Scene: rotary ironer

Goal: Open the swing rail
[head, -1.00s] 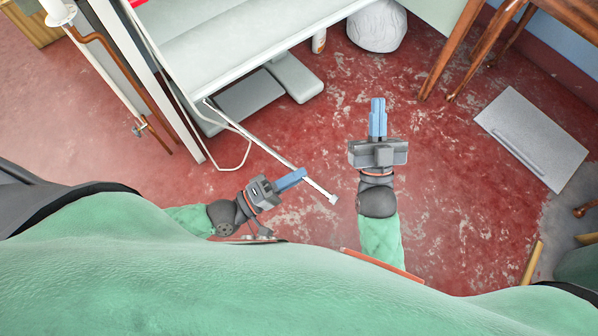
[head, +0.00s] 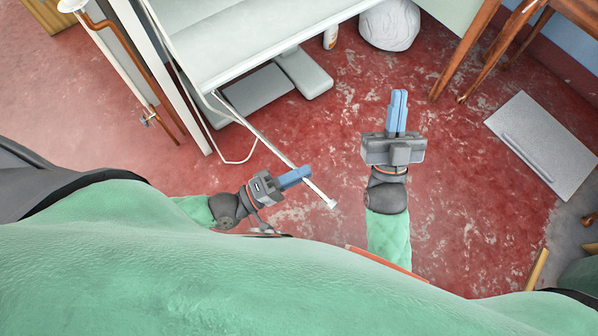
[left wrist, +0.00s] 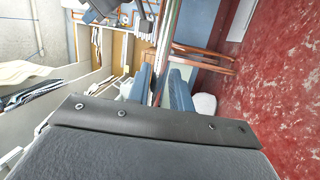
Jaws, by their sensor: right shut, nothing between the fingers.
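The swing rail (head: 264,137) is a thin pale bar running from the front of the white ironer (head: 240,45) out over the floor, with its free end at the lower right. My left gripper (head: 308,172) is at the rail near that free end. In the left wrist view the rail (left wrist: 166,40) passes between the two blue fingers, which stand apart with a gap on one side. The exact contact is hard to see. My right gripper (head: 398,94) is shut and empty, right of the rail and apart from it.
A white pipe with copper tubing (head: 128,60) stands left of the ironer. A grey pedal (head: 305,75) lies beneath it. A white sack (head: 389,25), wooden legs (head: 480,50) and a grey floor plate (head: 545,145) are on the right. Red floor lies open between.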

